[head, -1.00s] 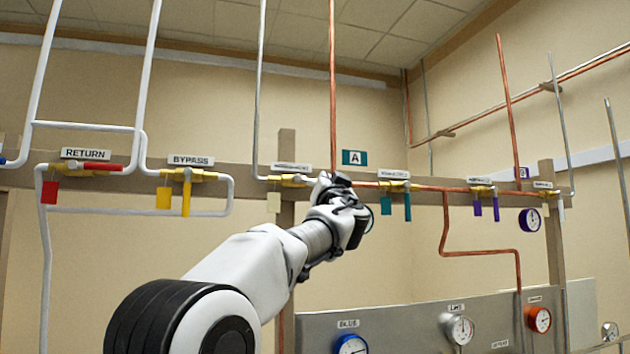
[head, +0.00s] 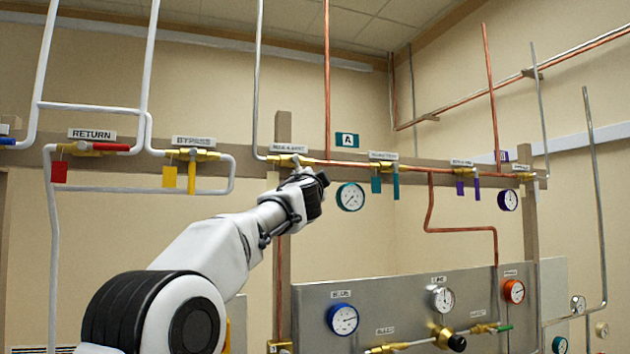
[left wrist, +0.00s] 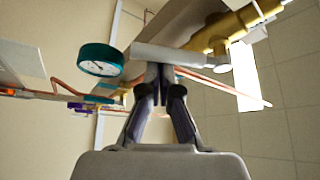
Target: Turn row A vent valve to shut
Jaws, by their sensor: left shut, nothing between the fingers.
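The teal A sign (head: 347,140) marks the pipe row on the wooden rail. Left of it, under a white label too blurred to read surely, is a brass valve (head: 287,160) with a pale hanging tag. My left gripper (head: 318,184) is just below and right of this valve and partly hides it. In the left wrist view the brass valve body (left wrist: 228,30) is at upper right, and a pale grey handle bar (left wrist: 165,55) crosses just beyond the fingertips (left wrist: 164,72). The fingers are shut and empty. I cannot tell whether they touch the bar. My right gripper is out of view.
A teal gauge (head: 350,196) hangs right of my gripper and shows close in the left wrist view (left wrist: 100,60). Further right are teal-handled (head: 384,168) and purple-handled (head: 467,172) valves. RETURN (head: 92,148) and BYPASS (head: 192,155) valves are left. A gauge panel (head: 385,300) stands below.

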